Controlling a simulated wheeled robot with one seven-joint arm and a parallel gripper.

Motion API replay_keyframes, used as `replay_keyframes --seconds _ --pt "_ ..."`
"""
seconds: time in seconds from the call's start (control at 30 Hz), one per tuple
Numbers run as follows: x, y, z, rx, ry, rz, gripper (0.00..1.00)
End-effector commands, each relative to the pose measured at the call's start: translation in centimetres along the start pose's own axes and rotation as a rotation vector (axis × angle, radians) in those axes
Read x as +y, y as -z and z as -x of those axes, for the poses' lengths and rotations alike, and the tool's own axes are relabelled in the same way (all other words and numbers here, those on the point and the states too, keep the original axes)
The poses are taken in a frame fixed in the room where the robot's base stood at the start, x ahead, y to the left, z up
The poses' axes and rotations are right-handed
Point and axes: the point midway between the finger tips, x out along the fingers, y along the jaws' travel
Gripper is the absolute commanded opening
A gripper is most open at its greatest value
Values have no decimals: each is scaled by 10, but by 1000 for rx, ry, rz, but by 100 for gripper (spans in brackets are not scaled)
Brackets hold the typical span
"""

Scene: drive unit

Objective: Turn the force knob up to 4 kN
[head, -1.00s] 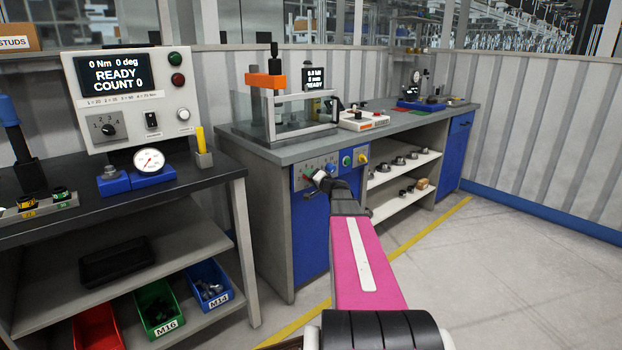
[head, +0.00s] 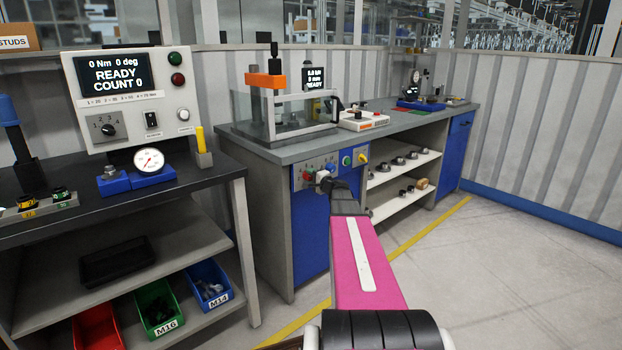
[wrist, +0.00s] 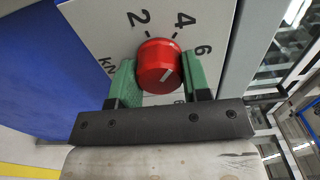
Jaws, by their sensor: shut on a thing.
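The red force knob (wrist: 158,66) fills the middle of the wrist view, on a light panel (wrist: 105,35) marked 2, 4, 6 and kN. My gripper (wrist: 158,82) is shut on it, with one green finger on each side. The knob's white pointer line slants toward the upper right, roughly to the 4-to-6 side; the exact reading is hard to tell at this tilt. In the head view my gripper (head: 320,177) is at the control panel (head: 299,181) on the front of the press bench, partly covering it.
A torque bench (head: 120,185) stands at left. Open floor lies at right.

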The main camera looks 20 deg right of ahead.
Motion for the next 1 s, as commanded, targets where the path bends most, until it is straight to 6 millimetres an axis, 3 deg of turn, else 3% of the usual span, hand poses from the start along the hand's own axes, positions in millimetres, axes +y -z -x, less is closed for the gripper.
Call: replay_keyframes --seconds 0.37,0.4,0.43,0.47,0.77,1.0 --pt "1 0 1 0 -1 -2 20" --pt "1 0 1 0 -1 -2 57" --pt "1 0 0 0 -1 -2 66" --pt "1 0 0 0 -1 -2 69" --pt "0 0 2 0 0 -2 69" --pt "0 -2 33 2 -1 -2 69"
